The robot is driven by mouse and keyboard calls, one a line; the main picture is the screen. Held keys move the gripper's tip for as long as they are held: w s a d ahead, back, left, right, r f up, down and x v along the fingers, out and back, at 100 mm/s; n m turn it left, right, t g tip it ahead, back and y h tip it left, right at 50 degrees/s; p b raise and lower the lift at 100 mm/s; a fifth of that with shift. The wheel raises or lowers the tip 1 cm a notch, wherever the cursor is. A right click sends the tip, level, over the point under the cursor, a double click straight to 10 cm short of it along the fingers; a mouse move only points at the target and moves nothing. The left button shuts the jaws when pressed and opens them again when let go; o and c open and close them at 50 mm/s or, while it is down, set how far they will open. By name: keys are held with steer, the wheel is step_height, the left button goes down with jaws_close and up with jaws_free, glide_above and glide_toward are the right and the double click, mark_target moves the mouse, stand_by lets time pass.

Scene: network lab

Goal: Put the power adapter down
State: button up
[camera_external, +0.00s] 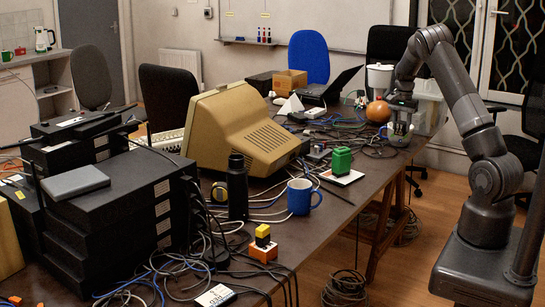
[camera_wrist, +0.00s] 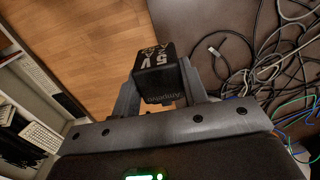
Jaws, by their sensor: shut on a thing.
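The power adapter (camera_wrist: 160,80) is a small black block with white lettering, including "5V". In the wrist view it sits between the two fingers of my gripper (camera_wrist: 160,95), which is shut on it. The adapter appears near the edge of the table (camera_wrist: 255,15), with wooden floor to its left in that view. In the external view my gripper (camera_external: 399,128) is low at the far right end of the table, near its right edge. The adapter cannot be made out clearly there. Whether it touches the tabletop cannot be told.
Tangled cables (camera_wrist: 270,65) cover the table beside my gripper. An orange round object (camera_external: 378,111) stands just left of it. A green block (camera_external: 342,160), a blue mug (camera_external: 303,196), a beige monitor (camera_external: 245,130) and stacked black boxes (camera_external: 110,215) stand nearer the camera.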

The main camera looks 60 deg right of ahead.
mark_target(399, 130)
steer(key=f, duration=0.3)
steer(key=shift+w+a, duration=0.1)
steer(key=shift+w, duration=0.2)
steer(key=w+a+f, duration=0.1)
steer(key=w+f, duration=0.1)
steer(key=w, duration=0.1)
steer(key=w+a+f, duration=0.1)
steer(key=w+f, duration=0.1)
steer(key=w, duration=0.1)
steer(key=w+a+f, duration=0.2)
steer(key=w, duration=0.2)
steer(key=shift+a+f, duration=0.1)
steer(key=shift+f, duration=2.25)
steer(key=shift+f, duration=0.1)
steer(key=o, duration=1.1)
